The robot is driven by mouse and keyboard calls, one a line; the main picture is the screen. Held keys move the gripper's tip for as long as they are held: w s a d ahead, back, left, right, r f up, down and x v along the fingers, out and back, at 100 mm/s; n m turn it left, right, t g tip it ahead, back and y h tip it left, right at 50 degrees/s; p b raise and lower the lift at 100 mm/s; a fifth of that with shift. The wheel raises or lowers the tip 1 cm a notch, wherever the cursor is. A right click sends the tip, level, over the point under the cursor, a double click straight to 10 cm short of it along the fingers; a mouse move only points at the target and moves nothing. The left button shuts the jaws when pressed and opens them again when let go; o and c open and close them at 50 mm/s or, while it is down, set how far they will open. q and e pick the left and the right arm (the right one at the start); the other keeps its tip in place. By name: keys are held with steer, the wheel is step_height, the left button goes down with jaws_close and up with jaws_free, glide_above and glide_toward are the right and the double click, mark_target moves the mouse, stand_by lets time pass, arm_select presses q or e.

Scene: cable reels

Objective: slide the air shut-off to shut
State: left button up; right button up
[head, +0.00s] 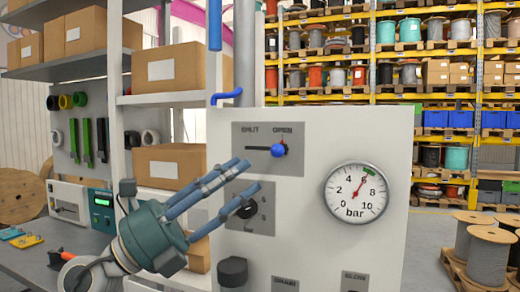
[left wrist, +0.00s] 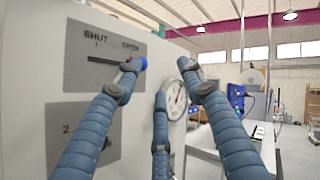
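The air shut-off is a grey plate (head: 253,137) marked SHUT on the left and OPEN on the right, with a dark horizontal slot. Its blue knob (head: 278,150) sits at the OPEN end. My left gripper (head: 252,174) is open, its fingers pointing right, in front of the panel and left of and below the knob. In the left wrist view the plate (left wrist: 85,75) is at the left. The knob (left wrist: 140,63) shows just behind one fingertip of the spread gripper (left wrist: 158,68); I cannot tell whether they touch. My right gripper is not in view.
Below the plate is a second plate with a dark dial (head: 240,209), partly behind my fingers. A dark round knob (head: 232,271) sticks out lower down. A bar gauge (head: 356,193) is at the right, its needle near 6. Shelves with cardboard boxes (head: 176,68) stand at the left.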

mark_target(271, 151)
arm_select(q)
steer(key=a+r+m+y, duration=0.35)
steer(key=m+y, duration=0.25)
steer(key=y, duration=0.2)
steer(key=shift+t, duration=0.4)
steer(key=p+x, duration=0.1)
steer(key=x, duration=0.2)
steer(key=p+x, duration=0.2)
steer(key=x, duration=0.1)
steer(key=p+x, duration=0.1)
steer(key=x, duration=0.2)
steer(key=shift+s+d+r, duration=0.3)
steer(key=shift+d+r, duration=0.05)
steer(key=shift+d, duration=0.1)
steer(key=shift+w+d+f+p, duration=0.1)
steer(key=shift+w+d+p, duration=0.25)
steer(key=shift+d, duration=0.05)
steer(key=shift+a, duration=0.1)
jaws_close()
